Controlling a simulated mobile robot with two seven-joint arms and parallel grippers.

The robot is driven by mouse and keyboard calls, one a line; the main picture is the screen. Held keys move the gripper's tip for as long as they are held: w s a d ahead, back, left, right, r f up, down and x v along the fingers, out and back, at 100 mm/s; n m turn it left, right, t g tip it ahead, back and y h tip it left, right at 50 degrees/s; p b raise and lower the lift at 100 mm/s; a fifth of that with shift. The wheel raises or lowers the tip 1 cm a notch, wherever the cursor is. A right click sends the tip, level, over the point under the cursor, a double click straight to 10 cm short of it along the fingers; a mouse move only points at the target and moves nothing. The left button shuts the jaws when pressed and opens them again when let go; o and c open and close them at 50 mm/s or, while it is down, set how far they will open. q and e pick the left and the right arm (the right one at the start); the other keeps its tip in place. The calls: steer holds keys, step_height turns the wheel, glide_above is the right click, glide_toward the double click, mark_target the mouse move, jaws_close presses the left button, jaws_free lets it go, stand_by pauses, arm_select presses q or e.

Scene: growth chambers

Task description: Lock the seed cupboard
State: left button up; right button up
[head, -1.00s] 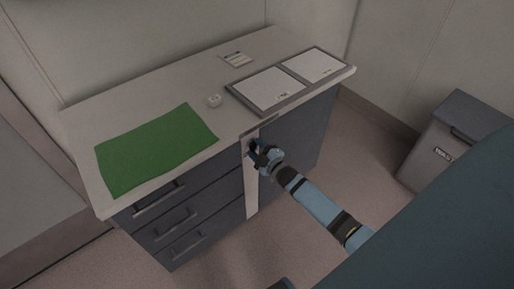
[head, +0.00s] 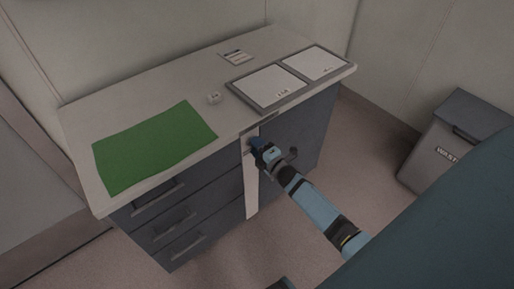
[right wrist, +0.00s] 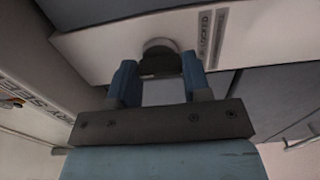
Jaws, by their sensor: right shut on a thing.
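The seed cupboard is the dark door (head: 302,137) at the right of the bench front. A pale upright strip (head: 251,198) stands between it and the drawers. In the right wrist view a round grey knob (right wrist: 160,46) sits on this strip, beside a label (right wrist: 205,36) that seems to read "LOCKED". My right gripper (head: 257,146) is at the upper part of the strip. In the right wrist view its blue fingers (right wrist: 160,72) are shut on the knob, one on each side. The knob's setting is unclear. My left gripper is not in view.
The worktop (head: 160,95) holds a green mat (head: 153,146), a small white block (head: 214,98), a card (head: 236,57) and a grey tray (head: 258,107) with white sheets. Drawers (head: 180,217) are shut at left. A grey waste bin (head: 446,140) stands at right. Floor between is clear.

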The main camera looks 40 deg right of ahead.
stand_by(0.4)
steer(key=o, duration=0.9)
steer(key=shift+s, duration=0.15)
steer(key=s, duration=0.9)
steer(key=s+d, duration=0.1)
steer(key=s, duration=0.3)
steer(key=shift+s+p, duration=0.3)
steer(key=shift+p, duration=0.05)
